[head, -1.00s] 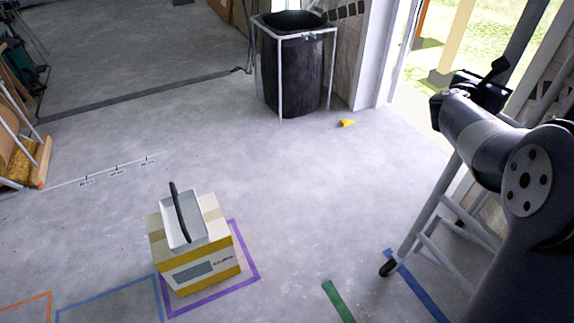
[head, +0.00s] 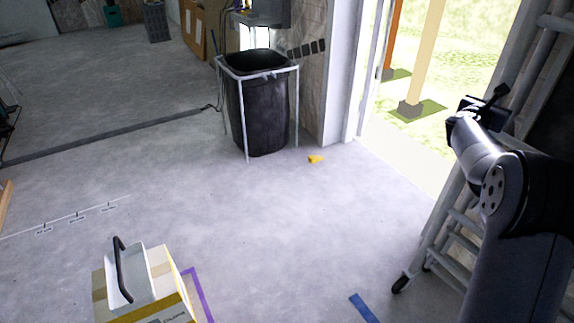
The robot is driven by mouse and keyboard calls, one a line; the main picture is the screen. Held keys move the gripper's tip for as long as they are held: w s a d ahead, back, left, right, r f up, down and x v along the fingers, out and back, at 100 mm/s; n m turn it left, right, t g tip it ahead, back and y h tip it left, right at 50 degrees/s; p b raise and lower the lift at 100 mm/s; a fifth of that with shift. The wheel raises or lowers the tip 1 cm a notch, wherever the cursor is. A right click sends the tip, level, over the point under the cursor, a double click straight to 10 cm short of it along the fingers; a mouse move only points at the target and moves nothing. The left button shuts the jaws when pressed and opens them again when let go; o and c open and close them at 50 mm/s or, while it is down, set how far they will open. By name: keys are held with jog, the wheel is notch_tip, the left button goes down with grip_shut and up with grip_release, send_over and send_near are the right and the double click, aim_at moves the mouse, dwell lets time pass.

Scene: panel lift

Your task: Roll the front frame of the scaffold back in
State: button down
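The scaffold (head: 448,232) stands at the right, a grey tubular frame with rungs and a dark caster (head: 400,284) on the floor. Its upper tubes rise to the top right corner, and my arm hides much of its middle. My gripper (head: 484,105) is a small dark shape at the end of my raised arm, in front of the scaffold in the picture. Its fingers are too small and dark to tell open from shut. I cannot tell whether it touches a tube.
A box with a white tray (head: 140,278) stands at the lower left, inside purple tape. A black bin (head: 262,115) in a white frame stands near the doorway. A yellow scrap (head: 315,159) and a blue tape strip (head: 363,308) lie on the floor. The middle floor is clear.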

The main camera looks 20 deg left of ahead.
jog(key=shift+w+d+r, duration=0.2)
jog(key=shift+w+d, duration=0.05)
jog(key=shift+d, duration=0.05)
jog(key=shift+d+r, duration=0.1)
jog(key=shift+r, duration=0.05)
dwell(0.4)
jog(key=shift+s, duration=0.1)
